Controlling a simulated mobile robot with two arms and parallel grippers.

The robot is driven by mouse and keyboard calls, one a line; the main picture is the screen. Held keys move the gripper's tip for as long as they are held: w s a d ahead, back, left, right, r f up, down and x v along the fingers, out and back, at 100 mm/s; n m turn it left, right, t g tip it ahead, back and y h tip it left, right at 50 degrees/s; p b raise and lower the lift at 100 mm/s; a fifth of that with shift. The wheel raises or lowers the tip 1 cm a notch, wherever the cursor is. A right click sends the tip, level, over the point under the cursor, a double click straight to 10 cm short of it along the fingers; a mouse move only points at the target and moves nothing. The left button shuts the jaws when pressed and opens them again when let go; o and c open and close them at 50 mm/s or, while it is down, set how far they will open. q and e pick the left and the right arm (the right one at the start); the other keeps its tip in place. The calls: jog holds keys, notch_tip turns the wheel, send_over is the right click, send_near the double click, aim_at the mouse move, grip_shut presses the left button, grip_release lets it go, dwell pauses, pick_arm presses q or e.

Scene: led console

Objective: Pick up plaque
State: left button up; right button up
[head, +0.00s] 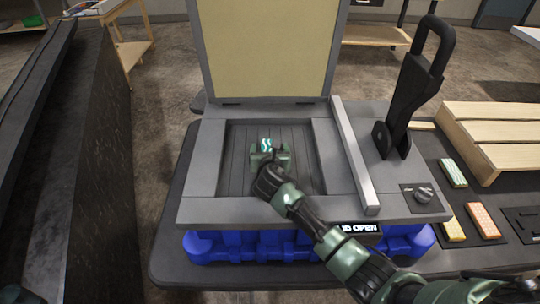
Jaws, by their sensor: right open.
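A small teal plaque with white wavy marks (266,144) shows in the grey slatted recess of the console. My right gripper (270,153) reaches into the recess from the lower right. Its jaws are open, with one finger on each side of the plaque's visible part. The gripper hides the near part of the plaque, and I cannot tell whether the fingers touch it.
The console's lid (268,45) stands raised behind the recess. A black lever (415,85) stands upright at the right, near a knob (423,194). A display (357,227) partly reads "OPEN". Coloured blocks (482,221) and a wooden slatted rack (495,130) lie farther right.

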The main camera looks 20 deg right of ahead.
jog(key=c, duration=1.5)
